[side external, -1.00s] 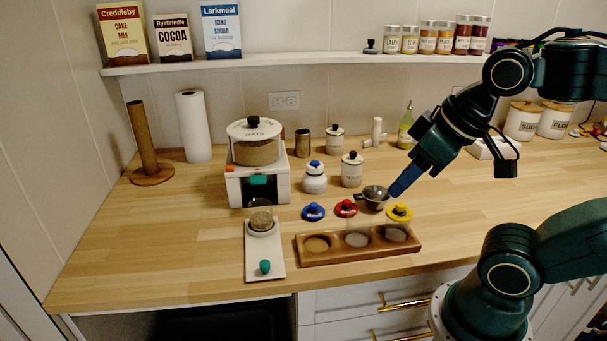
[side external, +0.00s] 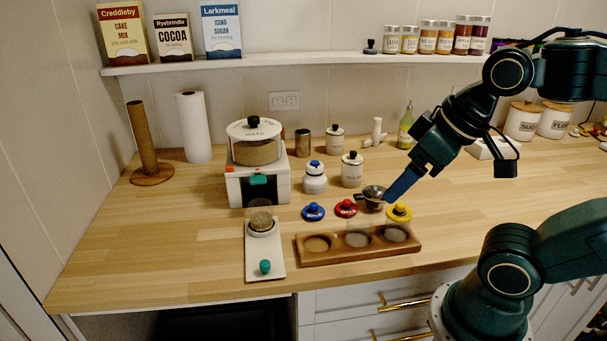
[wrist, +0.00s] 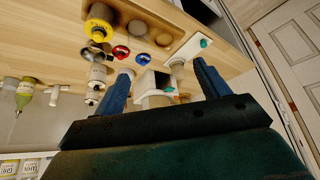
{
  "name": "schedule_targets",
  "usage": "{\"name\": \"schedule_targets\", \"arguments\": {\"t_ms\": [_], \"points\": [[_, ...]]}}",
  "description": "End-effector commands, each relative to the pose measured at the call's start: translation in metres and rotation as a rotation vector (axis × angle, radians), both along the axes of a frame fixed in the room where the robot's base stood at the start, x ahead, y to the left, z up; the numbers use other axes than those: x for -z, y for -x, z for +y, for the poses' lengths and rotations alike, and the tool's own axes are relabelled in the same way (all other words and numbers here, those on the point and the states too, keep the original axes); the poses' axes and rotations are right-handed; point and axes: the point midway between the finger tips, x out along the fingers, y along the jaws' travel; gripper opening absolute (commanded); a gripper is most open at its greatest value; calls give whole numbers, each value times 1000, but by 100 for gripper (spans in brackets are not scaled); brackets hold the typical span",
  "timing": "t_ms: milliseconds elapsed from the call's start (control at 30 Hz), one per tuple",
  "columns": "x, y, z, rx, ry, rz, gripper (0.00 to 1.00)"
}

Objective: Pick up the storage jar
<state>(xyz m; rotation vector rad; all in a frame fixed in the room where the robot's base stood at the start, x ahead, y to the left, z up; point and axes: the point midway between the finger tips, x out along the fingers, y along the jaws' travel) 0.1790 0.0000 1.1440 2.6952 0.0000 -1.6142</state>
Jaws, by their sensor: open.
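Several jars could be the storage jar; I cannot tell which is meant. A white jar with a blue top (side external: 314,180) and a labelled white jar with a black knob (side external: 352,172) stand mid-counter. A similar jar (side external: 334,140) is behind them. A jar marked OATS (side external: 256,151) sits on a white dispenser (side external: 275,190). My gripper (side external: 389,198) is above the counter, beside a small metal cup (side external: 373,192) and near the yellow lid (side external: 398,211). In the wrist view its blue fingers (wrist: 163,66) are spread apart with nothing held.
Red (side external: 346,208) and blue (side external: 313,211) lids lie behind a wooden tray (side external: 345,256) with three round recesses. A white board (side external: 265,250) holds a small round container. A paper roll (side external: 194,127) stands at back left. The front left counter is clear.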

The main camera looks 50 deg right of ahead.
Motion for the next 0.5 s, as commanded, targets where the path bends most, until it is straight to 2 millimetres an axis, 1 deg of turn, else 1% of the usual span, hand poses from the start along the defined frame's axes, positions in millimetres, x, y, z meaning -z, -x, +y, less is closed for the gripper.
{"name": "schedule_targets", "arguments": {"t_ms": [167, 267, 367, 500], "points": [[1, -2, 0, -12, 4, 4, 74], [3, -8, 2, -39, 10, 11, 74], [7, -17, 4, -87, 19, 23, 74], [16, -36, 8, -186, 29, 41, 74]]}}
